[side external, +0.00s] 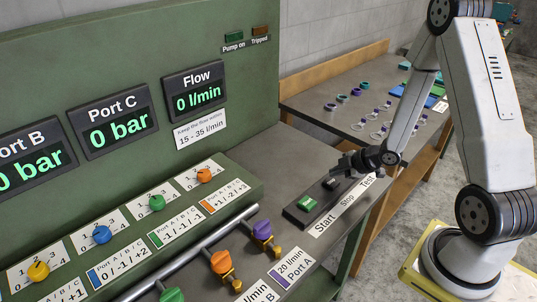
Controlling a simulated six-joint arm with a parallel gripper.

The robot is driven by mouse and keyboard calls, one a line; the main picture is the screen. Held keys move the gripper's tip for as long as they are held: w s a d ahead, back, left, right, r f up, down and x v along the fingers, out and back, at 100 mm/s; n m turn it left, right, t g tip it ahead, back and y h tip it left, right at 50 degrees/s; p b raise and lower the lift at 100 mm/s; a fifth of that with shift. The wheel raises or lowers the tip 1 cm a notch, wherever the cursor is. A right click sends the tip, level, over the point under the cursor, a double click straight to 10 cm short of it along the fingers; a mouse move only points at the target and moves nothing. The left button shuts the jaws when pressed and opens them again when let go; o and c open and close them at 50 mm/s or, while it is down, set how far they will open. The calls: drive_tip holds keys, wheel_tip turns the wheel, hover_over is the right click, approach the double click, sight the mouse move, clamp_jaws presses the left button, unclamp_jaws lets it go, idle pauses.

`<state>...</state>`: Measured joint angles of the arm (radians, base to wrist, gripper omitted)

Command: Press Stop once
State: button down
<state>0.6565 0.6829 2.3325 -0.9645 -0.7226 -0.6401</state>
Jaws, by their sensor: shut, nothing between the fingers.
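The dark button box (318,212) lies on the bench with labels Start, Stop and Test along its front. The green Start button (307,203) is at its left end. The dark Stop button (330,184) is in the middle, level with the Stop label (347,200). My gripper (341,171) is shut and empty, reaching in from the right. Its tips are low over the box, just behind and to the right of the Stop button. I cannot tell whether they touch the box. The Test button is hidden by my gripper.
A green panel (140,50) stands at left with displays; the Flow display (195,92) reads 0 l/min. Coloured knobs and valve handles, such as the purple one (262,230), stand left of the box. A second table (310,98) with small rings is behind.

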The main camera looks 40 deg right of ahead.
sight(334, 182)
drive_tip(key=shift+r, duration=2.25)
drive_tip(key=shift+w+a+r+m+g+h, duration=0.3)
drive_tip(key=shift+a+r+m+h, duration=0.2)
drive_tip(key=shift+m+h, duration=0.15)
drive_tip(key=s+a+r+m+g, duration=0.2)
drive_tip(key=s+a+m+g, duration=0.1)
drive_tip(key=a, duration=0.4)
drive_tip(key=s+a+r+m+g, duration=0.2)
drive_tip(key=s+a+r+m, duration=0.1)
drive_tip(key=s+a+m, duration=0.2)
drive_tip(key=shift+a+m+g+h, duration=0.4)
drive_tip(key=shift+a+m, duration=0.65)
drive_tip(key=shift+a, duration=0.2)
drive_tip(key=c, duration=1.3)
unclamp_jaws()
